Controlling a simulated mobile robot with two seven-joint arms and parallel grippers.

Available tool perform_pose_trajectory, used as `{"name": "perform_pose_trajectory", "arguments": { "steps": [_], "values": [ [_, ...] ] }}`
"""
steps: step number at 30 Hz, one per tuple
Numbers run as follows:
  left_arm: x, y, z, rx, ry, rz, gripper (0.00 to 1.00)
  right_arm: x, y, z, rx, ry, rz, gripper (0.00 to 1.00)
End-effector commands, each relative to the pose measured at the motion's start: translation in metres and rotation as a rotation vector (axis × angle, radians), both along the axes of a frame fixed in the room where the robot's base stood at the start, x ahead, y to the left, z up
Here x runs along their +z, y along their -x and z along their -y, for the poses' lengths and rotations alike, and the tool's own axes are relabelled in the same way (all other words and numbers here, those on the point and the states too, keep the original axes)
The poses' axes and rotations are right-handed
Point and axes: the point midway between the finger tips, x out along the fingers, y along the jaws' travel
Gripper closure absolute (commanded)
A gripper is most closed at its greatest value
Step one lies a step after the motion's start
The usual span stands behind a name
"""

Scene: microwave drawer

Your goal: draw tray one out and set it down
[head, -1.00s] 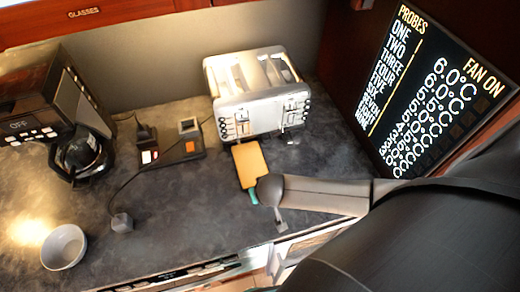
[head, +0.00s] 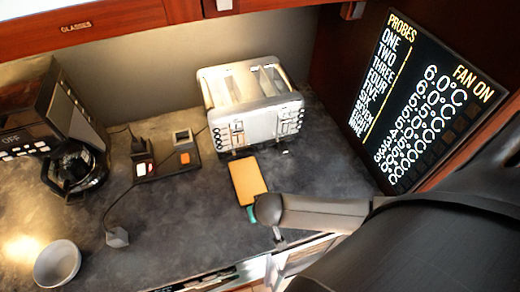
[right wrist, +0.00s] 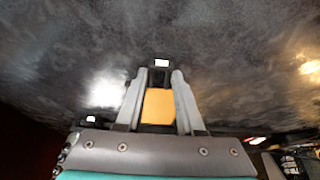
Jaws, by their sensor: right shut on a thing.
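A flat orange slab (head: 248,181) shows over the dark counter, just in front of the toaster, with a teal bit at its near end. I cannot tell whether it touches the counter, and no label on it marks it as tray one. My right arm comes in from the right and ends beside the slab's near end. In the right wrist view my right gripper (right wrist: 159,80) has its two grey fingers on either side of an orange piece (right wrist: 158,106), shut on it. The fingertips are not clear in the head view. My left gripper is out of view.
A silver toaster (head: 255,107) stands behind the slab. A coffee maker (head: 60,135), a small dark device (head: 165,160) with a cord and a white bowl (head: 57,263) stand to the left. A lit panel (head: 425,100) is at the right.

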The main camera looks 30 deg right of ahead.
Motion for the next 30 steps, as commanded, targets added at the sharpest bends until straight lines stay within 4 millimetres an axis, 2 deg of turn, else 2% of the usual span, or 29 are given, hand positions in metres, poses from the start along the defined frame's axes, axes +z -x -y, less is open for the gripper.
{"name": "perform_pose_trajectory", "arguments": {
  "steps": [7,30],
  "values": [
    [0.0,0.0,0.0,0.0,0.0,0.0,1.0,0.0,0.004,-0.001,0.0,-0.001,0.0,1.0],
    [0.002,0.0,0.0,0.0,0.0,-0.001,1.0,0.0,0.057,-0.015,-0.001,-0.002,-0.002,1.0]
  ]
}}
